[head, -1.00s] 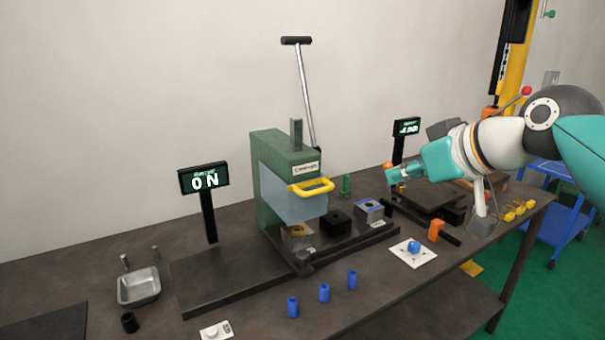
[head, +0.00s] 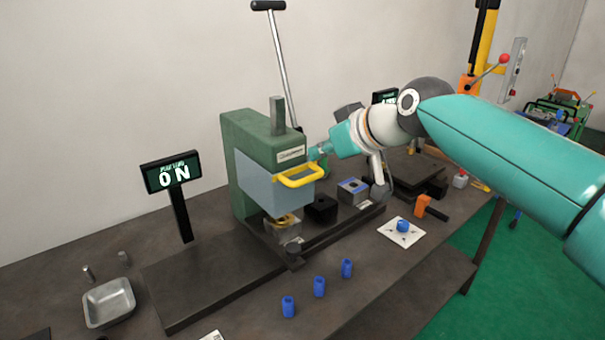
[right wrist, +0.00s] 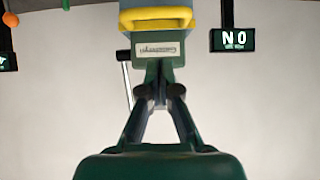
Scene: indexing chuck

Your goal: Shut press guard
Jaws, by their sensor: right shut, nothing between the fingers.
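The press (head: 262,140) is green, with a translucent blue-grey guard (head: 268,188) on its front. The guard's yellow handle (head: 299,177) sticks out towards the viewer. The guard's lower edge hangs above the fixture, with a gap under it. My right gripper (head: 317,152) is shut and empty, just right of the press head, close to the handle's right end. In the right wrist view, which is upside down, the shut fingers (right wrist: 157,72) point at the press's label area, with the handle (right wrist: 156,18) above them in the picture. Contact cannot be told. My left gripper is not in view.
A lever with a black grip (head: 280,60) rises behind the press. A display (head: 172,177) reading ON stands left. Blue cylinders (head: 319,287) stand in front, a metal tray (head: 109,303) front left. A grey-blue block (head: 352,191) and a white plate (head: 401,232) lie right.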

